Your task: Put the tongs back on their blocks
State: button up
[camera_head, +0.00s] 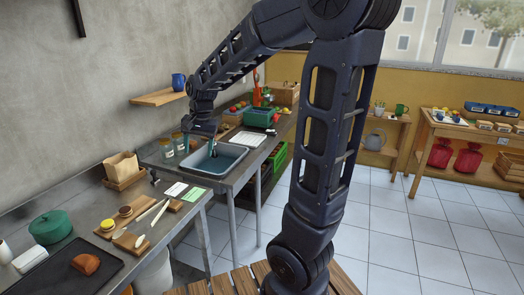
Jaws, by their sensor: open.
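My gripper (199,144) hangs over the left part of the grey sink basin (236,164), with its teal-tipped fingers apart and nothing visible between them. No tongs can be made out for certain. A thin pale stick-like thing (160,213) lies at a slant on the metal counter beside a wooden board (137,207); it may be the tongs. Small brown wooden pieces (175,205) lie near it; I cannot tell whether they are the blocks. My gripper is behind and to the right of these, clear of them. My arm hides part of the room.
Glass jars (168,148) stand left of the basin. A paper bag (122,166), white and green cards (194,194), a green pot (50,227) and a dark tray (62,262) with a loaf crowd the counter. A wall shelf (157,98) holds a blue mug.

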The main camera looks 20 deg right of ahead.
jog(key=s+d+r+n+t, duration=0.1)
jog(key=s+d+r+n, duration=0.1)
jog(key=s+d, duration=0.6)
jog(key=s+d+r+n+t+h, duration=0.1)
jog(key=s+d+r+n+t, duration=0.1)
jog(key=s+d, duration=0.6)
jog(key=shift+s+n+h, duration=0.3)
jog(key=shift+s+n, duration=0.1)
jog(key=shift+s, duration=0.55)
